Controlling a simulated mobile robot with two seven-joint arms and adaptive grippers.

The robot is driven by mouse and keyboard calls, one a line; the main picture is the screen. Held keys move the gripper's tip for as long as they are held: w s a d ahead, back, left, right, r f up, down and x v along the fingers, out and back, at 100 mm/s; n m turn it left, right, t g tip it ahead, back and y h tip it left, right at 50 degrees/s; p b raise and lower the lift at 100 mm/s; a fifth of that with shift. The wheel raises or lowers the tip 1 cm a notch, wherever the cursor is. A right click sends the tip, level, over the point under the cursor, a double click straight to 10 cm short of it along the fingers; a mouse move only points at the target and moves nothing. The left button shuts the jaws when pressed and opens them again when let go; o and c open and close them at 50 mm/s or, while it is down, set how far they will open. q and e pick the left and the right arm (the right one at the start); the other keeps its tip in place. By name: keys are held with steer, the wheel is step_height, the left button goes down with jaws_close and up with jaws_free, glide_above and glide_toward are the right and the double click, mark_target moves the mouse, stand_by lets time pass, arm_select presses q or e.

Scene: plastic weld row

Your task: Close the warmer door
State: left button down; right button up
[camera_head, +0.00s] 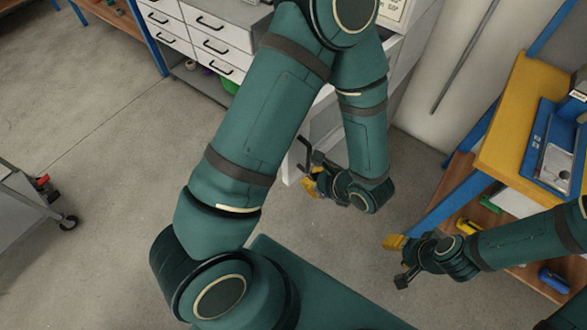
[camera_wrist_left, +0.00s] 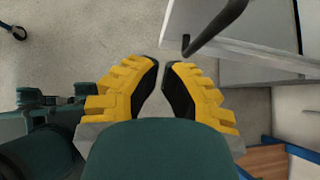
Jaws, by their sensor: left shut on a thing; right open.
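The warmer door (camera_head: 291,171) is a pale panel standing out from the light cabinet, partly hidden behind my left arm in the head view. Its dark bar handle (camera_head: 303,152) is on the panel's side, and it also shows in the left wrist view (camera_wrist_left: 217,26). My left gripper (camera_head: 309,187) is at the lower end of the handle and shut on it. In the left wrist view its yellow fingers (camera_wrist_left: 162,72) nearly meet, and the exact contact is unclear. My right gripper (camera_head: 398,262) is open and empty, away from the door.
A yellow-topped bench (camera_head: 510,115) with blue legs and a blue tray (camera_head: 540,150) stands at the right, near my right arm. White drawers (camera_head: 215,40) are at the back. A grey cart (camera_head: 25,205) stands at the far left.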

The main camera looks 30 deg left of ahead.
mark_target(292, 168)
arm_select(q)
steer(key=shift+w+a+f+b, duration=0.2)
steer(key=shift+a+f, duration=0.35)
steer(key=shift+a, duration=0.65)
steer(key=shift+w+a+f+b, duration=0.1)
steer(key=shift+w+a+f, duration=0.15)
steer(key=shift+a+f, duration=0.65)
steer(key=shift+w+a+f+b, duration=0.15)
steer(key=shift+w+a+f, duration=0.1)
steer(key=shift+a, duration=1.25)
steer(key=shift+w+a, duration=0.1)
